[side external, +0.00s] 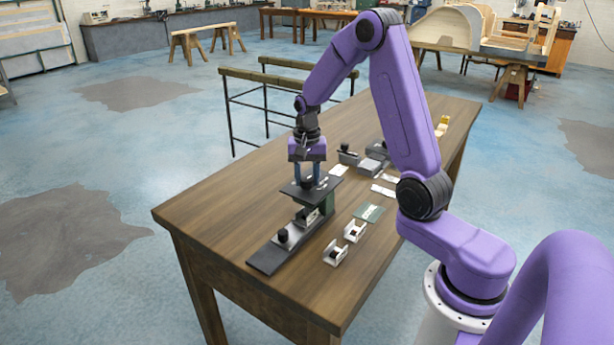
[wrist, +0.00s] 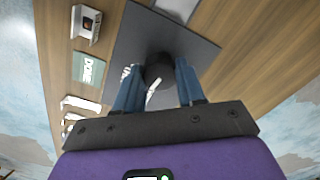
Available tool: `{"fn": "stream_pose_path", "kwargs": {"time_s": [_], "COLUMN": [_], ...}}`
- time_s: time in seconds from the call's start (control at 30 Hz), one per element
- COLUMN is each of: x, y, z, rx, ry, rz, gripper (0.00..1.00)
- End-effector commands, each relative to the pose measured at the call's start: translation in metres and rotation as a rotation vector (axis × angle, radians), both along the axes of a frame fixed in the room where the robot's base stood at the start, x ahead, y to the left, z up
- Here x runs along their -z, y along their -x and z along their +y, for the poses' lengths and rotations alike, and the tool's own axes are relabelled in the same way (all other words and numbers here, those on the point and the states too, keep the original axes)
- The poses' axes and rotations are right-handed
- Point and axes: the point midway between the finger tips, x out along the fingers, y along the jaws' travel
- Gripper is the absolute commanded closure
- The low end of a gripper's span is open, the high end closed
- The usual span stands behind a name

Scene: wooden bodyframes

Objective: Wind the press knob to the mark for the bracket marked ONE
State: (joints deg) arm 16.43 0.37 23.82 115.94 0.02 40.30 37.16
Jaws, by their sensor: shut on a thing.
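The press (side external: 328,203) stands on the wooden table with a dark flat plate (side external: 325,187) on top. In the wrist view the dark round press knob (wrist: 158,66) sits on that plate (wrist: 200,47) between my blue fingers. My gripper (side external: 310,182) points down and is shut on the knob; the wrist view shows a finger on each side of it (wrist: 158,82). White marks (wrist: 127,72) show on the plate beside the left finger, too small to read. Two small pale brackets, a nearer one (side external: 335,252) and a farther one (side external: 354,231), stand right of the press. Their markings are not legible.
A green DONE card (wrist: 89,69) lies beside the brackets; it also shows in the side view (side external: 369,212). The press's dark base (side external: 268,260) carries a black-knobbed slide (side external: 284,236). White cards (side external: 383,190) and grey blocks (side external: 372,166) lie farther back. The table's left front is clear.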

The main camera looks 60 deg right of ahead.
Motion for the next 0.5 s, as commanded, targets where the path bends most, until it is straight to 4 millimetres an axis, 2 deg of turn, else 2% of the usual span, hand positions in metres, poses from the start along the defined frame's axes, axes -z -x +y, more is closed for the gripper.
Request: {"fn": "stream_pose_path", "kwargs": {"time_s": [0.5], "x": [-0.0016], "y": [-0.0016], "z": [-0.001], "rx": [0.072], "ry": [0.003], "rz": [-0.007], "gripper": [0.91]}}
